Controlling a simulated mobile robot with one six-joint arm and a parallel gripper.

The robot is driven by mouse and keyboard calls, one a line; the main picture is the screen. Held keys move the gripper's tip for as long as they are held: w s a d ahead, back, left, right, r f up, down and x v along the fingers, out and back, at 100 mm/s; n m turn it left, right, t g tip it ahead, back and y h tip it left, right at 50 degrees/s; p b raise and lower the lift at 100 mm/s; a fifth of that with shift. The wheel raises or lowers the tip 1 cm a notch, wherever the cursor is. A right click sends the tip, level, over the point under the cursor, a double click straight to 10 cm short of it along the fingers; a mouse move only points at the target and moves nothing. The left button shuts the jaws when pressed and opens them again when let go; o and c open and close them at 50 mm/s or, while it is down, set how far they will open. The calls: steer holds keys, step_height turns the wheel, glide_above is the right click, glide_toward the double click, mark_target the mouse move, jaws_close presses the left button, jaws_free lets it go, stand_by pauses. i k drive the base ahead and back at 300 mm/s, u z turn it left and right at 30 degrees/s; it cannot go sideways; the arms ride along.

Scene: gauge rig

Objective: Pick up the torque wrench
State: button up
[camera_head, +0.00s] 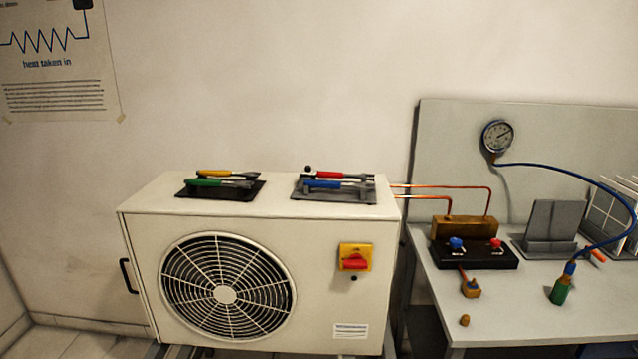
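Several hand tools lie on top of the white outdoor unit (150,205). A red-handled tool (338,175) and a blue-handled tool (325,184) lie side by side on a grey holder (335,197) at the right. A yellow-handled tool (214,173) and a green-handled tool (212,183) lie on a black holder (203,194) at the left. They are too small to tell for sure which is the torque wrench. My gripper is not in view.
The bench (580,300) at the right holds a black valve block (477,262), a grey stand (553,227) and a green-bodied fitting (560,290) on a blue hose (560,168). A gauge (497,136) hangs on the back panel. The unit's top is clear between the holders.

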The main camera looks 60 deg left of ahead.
mark_target(314, 173)
steer(key=k, duration=1.25)
steer(key=z, duration=1.1)
steer(key=k, duration=0.15)
steer(key=u, duration=3.4)
steer(key=i, duration=0.5)
steer(key=z, duration=0.1)
